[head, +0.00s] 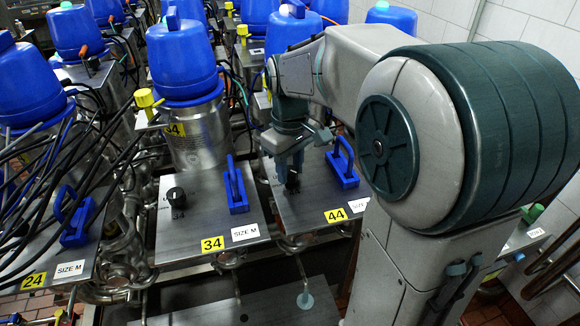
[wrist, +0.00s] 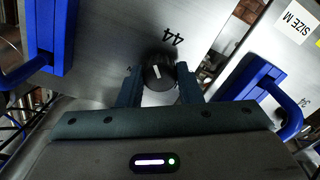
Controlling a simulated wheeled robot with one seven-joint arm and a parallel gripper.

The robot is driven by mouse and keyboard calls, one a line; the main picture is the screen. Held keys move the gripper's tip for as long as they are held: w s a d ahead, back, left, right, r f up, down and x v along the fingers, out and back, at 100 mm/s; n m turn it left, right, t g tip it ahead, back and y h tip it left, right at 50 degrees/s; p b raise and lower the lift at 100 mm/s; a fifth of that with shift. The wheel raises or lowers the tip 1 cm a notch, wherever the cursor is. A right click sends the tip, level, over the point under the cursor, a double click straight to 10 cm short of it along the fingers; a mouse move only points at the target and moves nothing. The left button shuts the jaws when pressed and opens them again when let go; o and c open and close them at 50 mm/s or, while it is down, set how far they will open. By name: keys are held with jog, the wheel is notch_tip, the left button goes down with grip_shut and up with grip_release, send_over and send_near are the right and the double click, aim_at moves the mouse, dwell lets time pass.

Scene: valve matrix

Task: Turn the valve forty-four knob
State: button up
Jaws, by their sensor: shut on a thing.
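The valve forty-four knob is a round black knob with a white pointer line; in the wrist view the knob (wrist: 158,73) sits on a metal plate marked 44. My gripper (wrist: 160,88) has one finger on each side of the knob and is shut on it. In the head view my gripper (head: 291,178) reaches down onto the plate (head: 310,208) with the yellow 44 label (head: 336,215). The knob is mostly hidden there by the fingers.
A blue handle (head: 344,166) stands on the same plate, close right of my gripper. The neighbouring plate with the yellow 34 label (head: 212,244) carries a black knob (head: 176,197) and a blue handle (head: 236,188). Black cables (head: 60,165) hang at the left.

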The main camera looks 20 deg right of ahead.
jog(key=m, duration=0.4)
jog(key=shift+m+b, duration=0.3)
jog(key=shift+b, duration=0.05)
jog(key=m, duration=0.4)
jog(key=m+b, duration=0.1)
jog(key=m, duration=0.4)
jog(key=shift+m, duration=2.2)
jog(key=o, duration=1)
